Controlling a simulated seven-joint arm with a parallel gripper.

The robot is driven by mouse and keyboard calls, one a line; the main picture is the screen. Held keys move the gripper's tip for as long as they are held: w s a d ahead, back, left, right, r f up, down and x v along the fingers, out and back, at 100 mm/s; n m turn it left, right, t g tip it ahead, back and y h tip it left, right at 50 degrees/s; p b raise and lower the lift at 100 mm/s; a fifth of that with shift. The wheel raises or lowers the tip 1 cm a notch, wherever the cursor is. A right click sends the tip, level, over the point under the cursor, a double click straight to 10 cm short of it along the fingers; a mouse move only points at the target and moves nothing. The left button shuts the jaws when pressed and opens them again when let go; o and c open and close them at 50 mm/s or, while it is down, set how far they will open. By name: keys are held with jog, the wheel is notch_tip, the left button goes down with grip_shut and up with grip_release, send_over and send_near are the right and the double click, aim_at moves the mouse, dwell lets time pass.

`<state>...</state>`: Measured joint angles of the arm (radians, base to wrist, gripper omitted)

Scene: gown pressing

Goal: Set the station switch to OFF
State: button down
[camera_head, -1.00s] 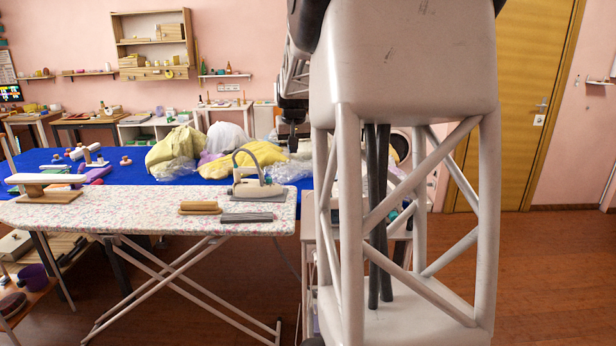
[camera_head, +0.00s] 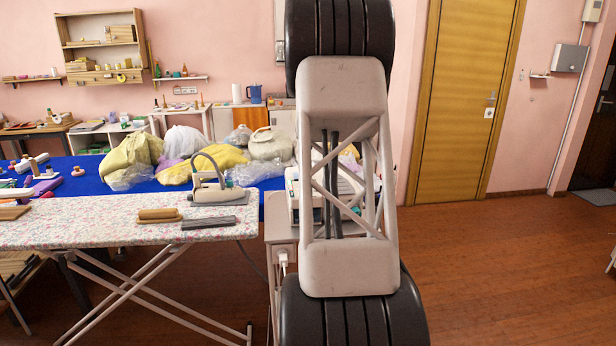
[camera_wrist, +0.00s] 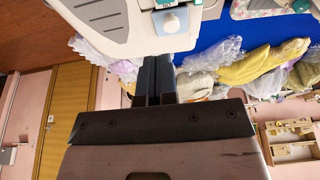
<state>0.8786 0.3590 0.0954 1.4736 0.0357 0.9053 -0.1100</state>
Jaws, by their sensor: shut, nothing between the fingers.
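The white station (camera_wrist: 95,25) fills the top of the wrist view. A pale blue-grey switch knob (camera_wrist: 170,22) sits on its face, with a small green label beside it; the knob's exact setting is too small to tell. My gripper (camera_wrist: 155,60) is shut and empty, its dark fingertips just below the knob in the picture; I cannot tell whether they touch. In the head view a white station body (camera_head: 291,190) shows partly behind my arm, on a small stand. My gripper and the switch are hidden there.
The floral ironing board (camera_head: 100,232) stands to the left, holding an iron (camera_head: 212,185) and small blocks. Behind it, a blue-covered table (camera_head: 90,165) carries bagged yellow and white cloth. Floor is open at right, before the yellow door (camera_head: 465,100).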

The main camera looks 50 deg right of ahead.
jog(key=shift+f, duration=0.1)
jog(key=x, duration=1)
jog(key=shift+a, duration=0.1)
jog(key=shift+s+a+f, duration=0.2)
jog(key=shift+f, duration=0.25)
jog(key=shift+s+a+f, duration=0.15)
jog(key=shift+s+f, duration=0.05)
jog(key=shift+f, duration=0.2)
jog(key=shift+s+a+f, duration=0.15)
jog(key=shift+f, duration=0.3)
jog(key=shift+s+a+f, duration=0.1)
jog(key=shift+a+f, duration=0.05)
jog(key=shift+f, duration=0.25)
jog(key=shift+f, duration=0.1)
